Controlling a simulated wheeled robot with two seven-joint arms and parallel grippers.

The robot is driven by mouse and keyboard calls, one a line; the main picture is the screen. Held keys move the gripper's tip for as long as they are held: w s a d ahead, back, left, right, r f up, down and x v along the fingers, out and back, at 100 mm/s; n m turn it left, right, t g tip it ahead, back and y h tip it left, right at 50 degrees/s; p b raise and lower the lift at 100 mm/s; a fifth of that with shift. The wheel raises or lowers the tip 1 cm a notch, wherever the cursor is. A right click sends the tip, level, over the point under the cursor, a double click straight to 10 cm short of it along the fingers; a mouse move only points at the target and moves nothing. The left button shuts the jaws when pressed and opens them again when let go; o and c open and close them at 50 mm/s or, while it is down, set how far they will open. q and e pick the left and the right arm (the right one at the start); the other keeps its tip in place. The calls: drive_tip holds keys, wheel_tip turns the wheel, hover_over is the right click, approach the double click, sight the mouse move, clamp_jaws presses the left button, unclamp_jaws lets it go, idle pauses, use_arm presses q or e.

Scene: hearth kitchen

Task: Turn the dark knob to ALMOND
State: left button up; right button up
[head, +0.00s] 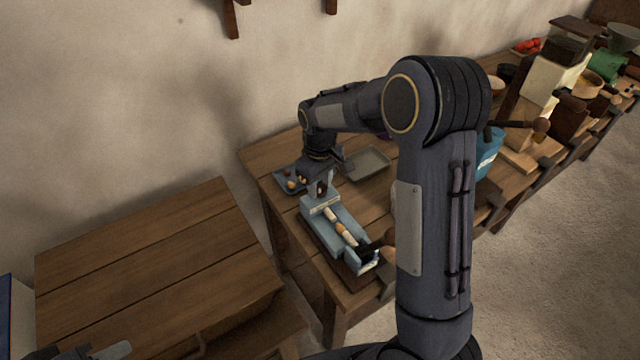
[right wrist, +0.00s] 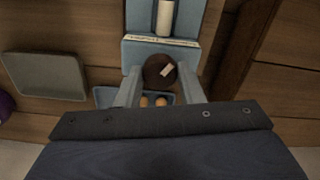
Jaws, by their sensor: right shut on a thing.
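The dark round knob (right wrist: 157,77) sits between the two pale fingers of my right gripper (right wrist: 160,82) in the right wrist view. A short pale pointer mark on it slants toward the upper right. In front of it the light blue device (right wrist: 133,55) carries a pale strip (right wrist: 160,42) with lettering too small to read, so I cannot tell which word the pointer faces. In the head view my right gripper (head: 320,184) is at the far end of the blue device (head: 345,222). A bit of my left gripper (head: 112,350) shows at the lower left edge; its fingers are unclear.
A small blue tray (head: 289,186) with several round brown things lies beside the device. A grey tray (head: 367,164) lies behind. A bare wooden table (head: 160,265) stands at the left. The right bench holds crowded containers. My right arm hides part of the bench.

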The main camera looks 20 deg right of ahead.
sight(320, 188)
drive_tip(key=shift+m, duration=1.2)
drive_tip(key=shift+r, duration=0.1)
drive_tip(key=o, duration=1)
wheel_tip(320, 188, up, 8)
drive_tip(key=shift+f+b, duration=0.1)
drive_tip(key=shift+b, duration=0.2)
